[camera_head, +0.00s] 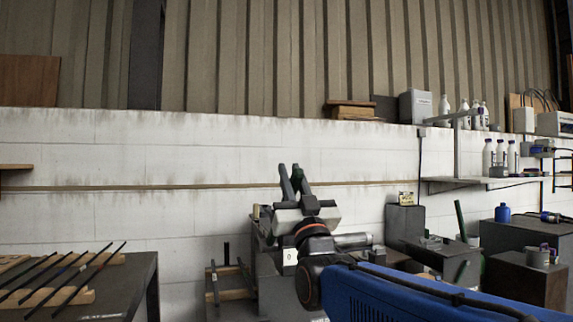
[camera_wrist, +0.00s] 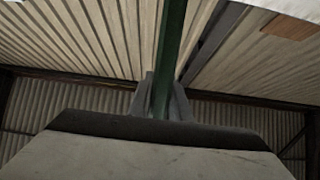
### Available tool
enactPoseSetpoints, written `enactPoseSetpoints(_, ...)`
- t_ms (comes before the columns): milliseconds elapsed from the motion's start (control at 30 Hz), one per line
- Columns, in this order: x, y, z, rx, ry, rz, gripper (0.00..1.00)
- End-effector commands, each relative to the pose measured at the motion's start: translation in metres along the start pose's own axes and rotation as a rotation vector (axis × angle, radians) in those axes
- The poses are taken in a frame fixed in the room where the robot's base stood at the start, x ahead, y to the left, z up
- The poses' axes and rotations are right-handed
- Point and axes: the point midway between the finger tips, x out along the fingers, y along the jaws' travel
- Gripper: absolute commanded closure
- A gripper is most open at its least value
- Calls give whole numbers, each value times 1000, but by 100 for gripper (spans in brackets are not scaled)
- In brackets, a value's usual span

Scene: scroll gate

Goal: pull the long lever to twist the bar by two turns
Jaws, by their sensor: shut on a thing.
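The long lever (camera_wrist: 172,40) is a dark green bar that rises from between the fingers of my gripper (camera_wrist: 162,98) in the wrist view. The two grey fingers are shut on it, one on each side. In the head view my gripper (camera_head: 294,186) points upward in front of the white wall. Dark green shows at its tips, where I cannot tell lever from finger. The lever's lower end and the part it turns are hidden behind my gripper and arm. I cannot make out the bar being twisted.
A dark table (camera_head: 104,285) with several thin black rods on wooden strips stands at left. A grey machine (camera_head: 268,265) stands behind my arm. Grey blocks, a dark bench (camera_head: 525,240) with a blue bottle (camera_head: 502,212), and shelves of white bottles fill the right. Open wall lies left of my gripper.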

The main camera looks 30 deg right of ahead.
Motion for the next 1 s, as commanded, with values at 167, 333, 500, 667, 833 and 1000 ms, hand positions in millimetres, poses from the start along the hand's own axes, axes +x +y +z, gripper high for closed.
enactPoseSetpoints(167,-18,0,2,-1,54,0,100)
enactPoseSetpoints(333,-27,0,3,-1,85,0,100)
enactPoseSetpoints(500,-30,0,3,-1,95,0,100)
enactPoseSetpoints(667,-31,0,3,-1,97,0,100)
enactPoseSetpoints(833,-31,0,3,-1,96,0,100)
enactPoseSetpoints(1000,-30,0,3,-1,96,0,64)
